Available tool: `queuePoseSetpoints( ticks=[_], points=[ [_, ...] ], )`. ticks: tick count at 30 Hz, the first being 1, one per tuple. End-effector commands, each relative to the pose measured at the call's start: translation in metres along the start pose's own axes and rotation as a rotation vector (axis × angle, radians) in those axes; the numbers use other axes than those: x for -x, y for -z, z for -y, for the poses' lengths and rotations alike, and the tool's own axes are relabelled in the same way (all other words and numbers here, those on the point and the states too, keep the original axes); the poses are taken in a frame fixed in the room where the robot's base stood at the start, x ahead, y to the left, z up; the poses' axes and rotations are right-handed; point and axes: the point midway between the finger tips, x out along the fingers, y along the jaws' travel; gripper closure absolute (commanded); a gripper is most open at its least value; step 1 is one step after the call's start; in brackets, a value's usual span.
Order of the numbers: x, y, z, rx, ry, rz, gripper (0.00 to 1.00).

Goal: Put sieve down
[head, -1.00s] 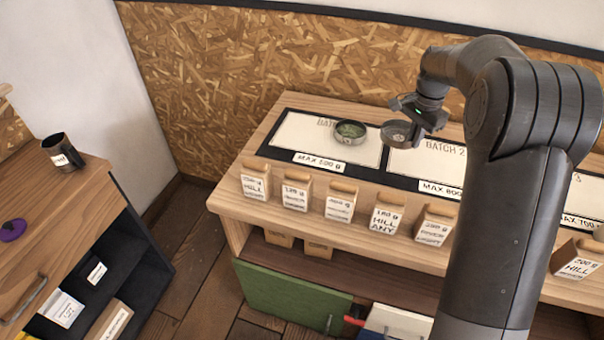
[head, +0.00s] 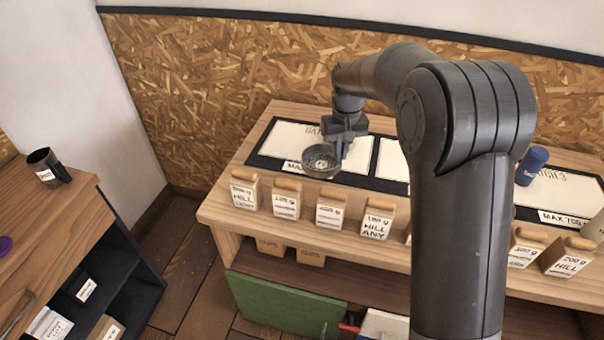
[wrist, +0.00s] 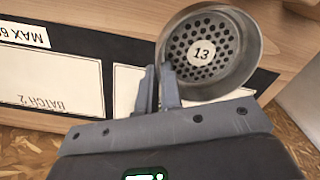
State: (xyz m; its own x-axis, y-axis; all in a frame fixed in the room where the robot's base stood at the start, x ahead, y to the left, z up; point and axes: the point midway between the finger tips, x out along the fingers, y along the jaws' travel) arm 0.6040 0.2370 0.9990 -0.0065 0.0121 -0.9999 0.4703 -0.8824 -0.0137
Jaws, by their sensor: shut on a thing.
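My gripper (head: 340,148) is shut on the rim of a round metal sieve (head: 321,160). In the wrist view the sieve (wrist: 190,70) has a perforated bottom with a "13" label, and my fingers (wrist: 160,72) are at its near left rim. The sieve is over the leftmost white batch card (head: 285,140), near its front edge. Whether it touches the surface I cannot tell. The round tin with green contents seen earlier on this card is now hidden behind my gripper or the sieve.
Several labelled bags, such as this one (head: 286,200), line the bench front (head: 230,215). The Batch 2 card (head: 393,160) is partly behind my arm. A blue cylinder (head: 531,166) stands to the right. A dark mug (head: 48,165) is on the left cabinet.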

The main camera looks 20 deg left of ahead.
Motion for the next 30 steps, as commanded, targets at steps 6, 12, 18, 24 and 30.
queuePoseSetpoints(
  ticks=[6,12,18,24,30],
  points=[
    [-0.033,0.026,0.045,0.003,0.001,0.002,1.00],
    [-0.050,0.042,0.070,-0.001,0.001,0.001,1.00],
    [-0.060,0.045,0.075,-0.004,0.000,0.002,1.00],
    [-0.089,0.045,0.074,-0.003,0.000,0.003,1.00],
    [-0.094,0.045,0.074,-0.003,0.000,0.000,1.00]
  ],
)
